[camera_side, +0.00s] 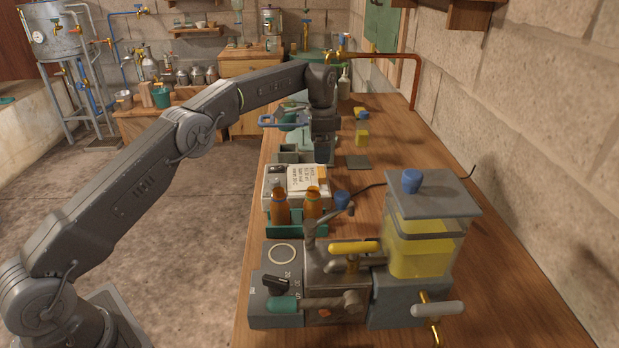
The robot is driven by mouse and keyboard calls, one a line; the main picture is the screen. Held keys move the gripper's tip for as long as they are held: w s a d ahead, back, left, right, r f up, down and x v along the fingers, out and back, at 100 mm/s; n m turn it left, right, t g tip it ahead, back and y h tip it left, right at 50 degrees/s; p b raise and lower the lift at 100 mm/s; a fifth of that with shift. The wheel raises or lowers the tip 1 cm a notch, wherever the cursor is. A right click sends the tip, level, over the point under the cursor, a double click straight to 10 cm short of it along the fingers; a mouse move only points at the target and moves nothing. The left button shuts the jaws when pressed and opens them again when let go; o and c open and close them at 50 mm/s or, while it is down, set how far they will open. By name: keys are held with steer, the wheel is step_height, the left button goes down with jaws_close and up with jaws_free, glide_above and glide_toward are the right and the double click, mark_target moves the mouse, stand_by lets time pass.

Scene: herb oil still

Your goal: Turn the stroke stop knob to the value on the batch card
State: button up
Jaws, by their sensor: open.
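The filling machine (330,275) stands at the front of the bench. Its black stroke stop knob (275,281) sits on the dark left part, with white numbers and "ml" marks around it. The setting it points to is too small to read surely. A white card with writing (308,179), likely the batch card, lies on a pale box behind the machine; its text is unreadable here. My gripper (325,154) points down farther back along the bench, well behind the knob and away from it. It is open; its fingertips are hard to make out against grey equipment.
Two amber bottles (312,203) stand in a green rack (284,228) just behind the dial. A tank of yellow oil (425,250) stands right. A blue cup (342,200) and cable lie between.

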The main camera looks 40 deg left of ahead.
mark_target(320, 172)
step_height(320, 172, down, 7)
steer(key=shift+f, duration=0.1)
stand_by(0.3)
steer(key=c, duration=1)
